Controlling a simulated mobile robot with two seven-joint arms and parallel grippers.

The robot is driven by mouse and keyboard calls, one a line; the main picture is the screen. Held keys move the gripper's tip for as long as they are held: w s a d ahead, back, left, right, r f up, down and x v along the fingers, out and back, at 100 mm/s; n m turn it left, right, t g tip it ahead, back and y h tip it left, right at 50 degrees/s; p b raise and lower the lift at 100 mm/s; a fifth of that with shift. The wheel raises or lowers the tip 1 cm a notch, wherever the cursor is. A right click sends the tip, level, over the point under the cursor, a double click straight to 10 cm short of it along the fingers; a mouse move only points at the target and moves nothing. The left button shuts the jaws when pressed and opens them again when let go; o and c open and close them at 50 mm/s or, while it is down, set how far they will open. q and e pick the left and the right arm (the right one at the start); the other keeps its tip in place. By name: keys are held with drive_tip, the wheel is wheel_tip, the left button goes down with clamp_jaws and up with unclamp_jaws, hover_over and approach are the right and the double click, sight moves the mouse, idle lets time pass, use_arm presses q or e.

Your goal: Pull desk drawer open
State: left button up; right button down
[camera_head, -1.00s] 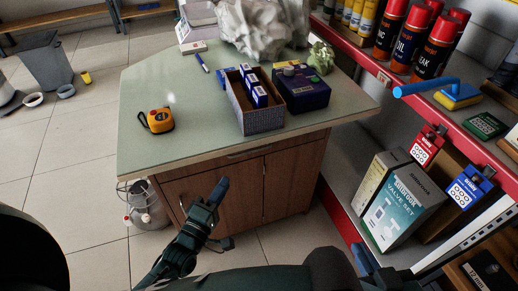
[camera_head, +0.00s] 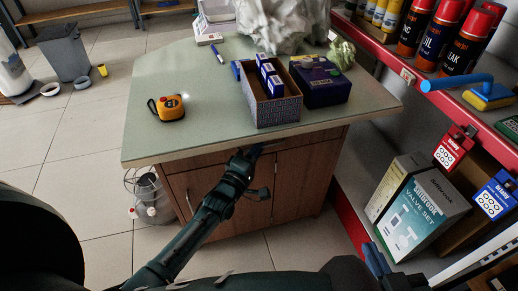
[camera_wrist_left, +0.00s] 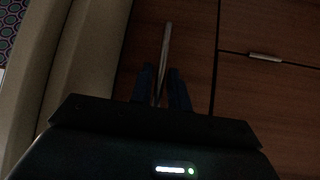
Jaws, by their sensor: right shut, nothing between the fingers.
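The wooden desk (camera_head: 262,188) has a drawer (camera_head: 205,160) under its green top, and the drawer front looks flush with the desk. My left gripper (camera_head: 254,151) is at the drawer front, just below the worktop edge. In the left wrist view, the thin drawer handle (camera_wrist_left: 167,45) runs between the two dark blue fingers of my left gripper (camera_wrist_left: 160,85). The fingers stand apart around the handle; firm contact is not visible. In the head view my gripper hides most of the handle. My right gripper (camera_head: 375,262) is shut and empty at the lower right.
A cabinet door handle (camera_wrist_left: 265,57) shows in the left wrist view. On the desk are an orange tape measure (camera_head: 167,107), a box of blue packets (camera_head: 277,112) and a dark blue box (camera_head: 320,85). A red-edged shelf (camera_head: 420,82) stands close on the right.

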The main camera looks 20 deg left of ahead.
use_arm(q)
drive_tip(key=shift+w, duration=0.25)
drive_tip(key=shift+c, duration=0.6)
clamp_jaws()
